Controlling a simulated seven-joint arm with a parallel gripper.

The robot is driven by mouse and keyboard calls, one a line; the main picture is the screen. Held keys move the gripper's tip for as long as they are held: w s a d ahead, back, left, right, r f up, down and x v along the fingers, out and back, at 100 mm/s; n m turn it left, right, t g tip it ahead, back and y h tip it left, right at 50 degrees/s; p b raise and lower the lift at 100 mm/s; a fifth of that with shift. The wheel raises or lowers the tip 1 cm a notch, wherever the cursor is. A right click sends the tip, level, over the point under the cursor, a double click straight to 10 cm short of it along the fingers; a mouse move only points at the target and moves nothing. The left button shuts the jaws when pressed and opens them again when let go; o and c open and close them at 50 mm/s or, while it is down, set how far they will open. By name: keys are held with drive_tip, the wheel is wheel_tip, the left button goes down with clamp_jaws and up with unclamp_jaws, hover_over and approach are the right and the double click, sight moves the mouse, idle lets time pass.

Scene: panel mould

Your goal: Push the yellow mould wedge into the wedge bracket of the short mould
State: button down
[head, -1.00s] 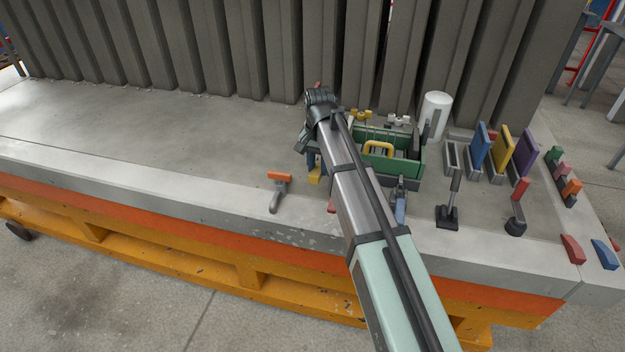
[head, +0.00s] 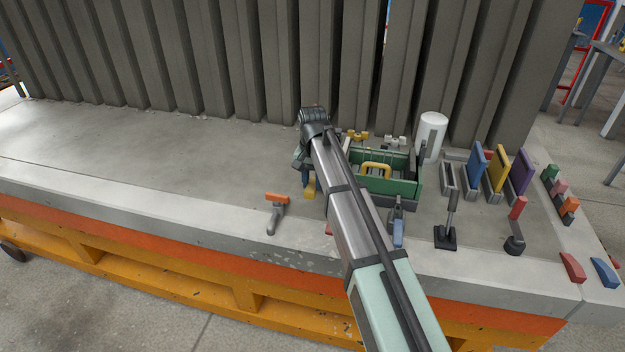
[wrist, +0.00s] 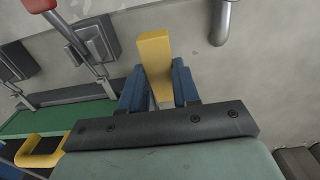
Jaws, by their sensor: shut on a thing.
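The yellow mould wedge (wrist: 155,62) is between the blue fingers of my gripper (wrist: 157,88) in the wrist view, its wide end reaching out past the fingertips. In the head view my gripper (head: 307,182) is left of the green toolbox, partly hidden by my own arm. My gripper is shut on the wedge, over the grey concrete slab; I cannot tell the exact height. I cannot make out the short mould or its wedge bracket for certain in either view.
The green toolbox (head: 390,187) with a yellow handle stands right of my gripper. An orange-handled tool (head: 277,200) lies to the left. A red-handled tool (head: 515,225), upright coloured panels (head: 496,168) and a white cylinder (head: 431,138) stand right. The slab's left side (head: 130,140) is clear.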

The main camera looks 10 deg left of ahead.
drive_tip(key=shift+f, duration=2.9)
drive_tip(key=shift+f, duration=0.15)
drive_tip(key=shift+w, duration=1.8)
drive_tip(key=c, duration=0.7)
unclamp_jaws()
drive_tip(key=shift+c, duration=0.2)
drive_tip(key=shift+w, duration=0.1)
wheel_tip(320, 180, up, 14)
drive_tip(key=shift+s, duration=0.2)
drive_tip(key=shift+c, duration=0.4)
